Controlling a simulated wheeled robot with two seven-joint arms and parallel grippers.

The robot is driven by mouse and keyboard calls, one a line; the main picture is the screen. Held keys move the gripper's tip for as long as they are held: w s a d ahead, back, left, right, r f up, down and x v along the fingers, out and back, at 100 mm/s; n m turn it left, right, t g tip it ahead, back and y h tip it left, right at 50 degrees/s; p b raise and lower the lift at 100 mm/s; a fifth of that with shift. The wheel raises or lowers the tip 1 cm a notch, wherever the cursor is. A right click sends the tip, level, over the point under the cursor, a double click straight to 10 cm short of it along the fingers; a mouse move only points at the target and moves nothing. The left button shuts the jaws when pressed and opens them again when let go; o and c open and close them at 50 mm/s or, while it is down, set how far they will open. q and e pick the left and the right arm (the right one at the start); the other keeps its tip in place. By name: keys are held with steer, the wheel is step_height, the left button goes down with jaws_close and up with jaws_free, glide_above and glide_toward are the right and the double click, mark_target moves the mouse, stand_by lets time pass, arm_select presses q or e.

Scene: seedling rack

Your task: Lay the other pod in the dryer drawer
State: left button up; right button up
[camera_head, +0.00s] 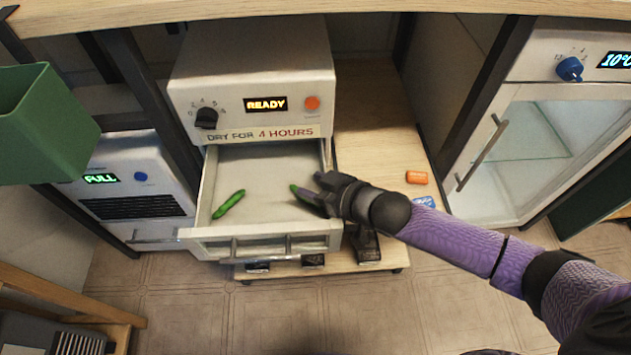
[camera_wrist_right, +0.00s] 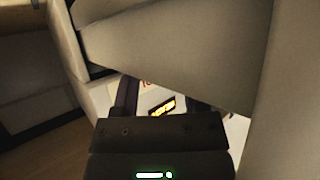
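The dryer drawer (camera_head: 262,242) is pulled out below the dryer's front. One green pod (camera_head: 229,204) lies on its floor at the left. The green tip of another pod (camera_head: 294,188) shows in the right half of the drawer, at my right gripper's fingers; the fingers hide the rest. My right gripper (camera_head: 312,189) reaches into the drawer from the right. In the right wrist view its two dark fingers (camera_wrist_right: 162,100) stand apart, with the lit dryer display seen between them and no pod visible there. My left gripper is out of view.
The dryer (camera_head: 250,75) reads READY, with a dial and an orange button. A green bin (camera_head: 40,120) is at the left, above a unit reading FULL (camera_head: 140,190). Orange (camera_head: 417,177) and blue (camera_head: 424,201) small items lie right of the drawer. A glass-doored cabinet (camera_head: 540,140) stands at right.

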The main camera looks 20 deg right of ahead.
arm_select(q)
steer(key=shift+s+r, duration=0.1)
